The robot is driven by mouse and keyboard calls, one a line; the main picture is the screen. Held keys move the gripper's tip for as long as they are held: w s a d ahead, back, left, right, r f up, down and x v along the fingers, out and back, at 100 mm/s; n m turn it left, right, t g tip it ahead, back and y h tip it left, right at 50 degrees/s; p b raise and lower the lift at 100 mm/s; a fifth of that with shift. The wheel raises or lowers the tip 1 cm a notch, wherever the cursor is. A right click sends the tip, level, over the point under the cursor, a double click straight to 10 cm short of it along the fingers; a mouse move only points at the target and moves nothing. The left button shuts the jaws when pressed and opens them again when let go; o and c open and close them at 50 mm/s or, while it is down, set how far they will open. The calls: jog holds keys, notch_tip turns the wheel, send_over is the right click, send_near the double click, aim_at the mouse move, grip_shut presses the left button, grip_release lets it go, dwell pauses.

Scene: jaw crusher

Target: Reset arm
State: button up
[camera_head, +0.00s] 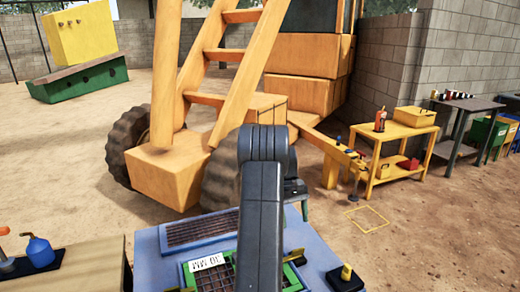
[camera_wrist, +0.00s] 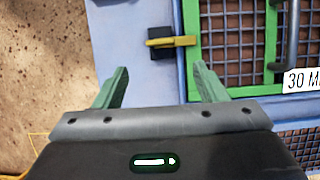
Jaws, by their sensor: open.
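My arm shows in the head view as a dark grey link in front of the blue machine (camera_head: 312,250), and it hides part of that machine. In the wrist view my gripper (camera_wrist: 158,85) has two green fingers spread apart with nothing between them. Past the fingertips is the blue machine's edge (camera_wrist: 118,45), with a black block carrying a yellow lever (camera_wrist: 172,42). The lever is apart from the fingers. A green-framed mesh screen (camera_wrist: 236,45) with a dark handle is right of the fingers, next to a white label (camera_wrist: 302,80) reading "30 M".
A large yellow wheeled machine with a ladder (camera_head: 230,60) stands ahead. A yellow cart (camera_head: 400,135) with a red item stands at right. A wooden bench with a blue oil can (camera_head: 40,252) is at lower left. Open dirt ground (camera_head: 60,150) lies at left, and a yellow square (camera_head: 366,220) is marked on the ground.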

aim_at(298, 250)
jog(key=p+x, duration=0.1)
jog(key=x, duration=0.9)
jog(key=shift+s+f, duration=0.15)
jog(key=shift+f, duration=0.2)
jog(key=b+v, duration=0.1)
jog(key=v, duration=1.3)
jog(key=p+x, duration=0.1)
jog(key=x, duration=1.2)
jog(key=shift+s+f, duration=0.2)
jog(key=shift+f, duration=0.15)
jog(key=n, duration=0.2)
jog(key=n+h+p, duration=0.1)
jog(key=n, duration=0.1)
jog(key=shift+s+t+h, duration=0.1)
jog(key=shift+t+h, duration=0.2)
jog(key=shift+t, duration=0.1)
jog(key=n+t+p, duration=0.1)
jog(key=n, duration=0.2)
jog(key=n+t+h, duration=0.1)
jog(key=n, duration=0.2)
jog(key=shift+s+a+n+p, duration=0.15)
jog(key=shift+n+p, duration=0.2)
jog(key=shift+n, duration=0.05)
jog(key=b+v, duration=0.1)
jog(key=v, duration=0.7)
jog(key=shift+a, duration=0.1)
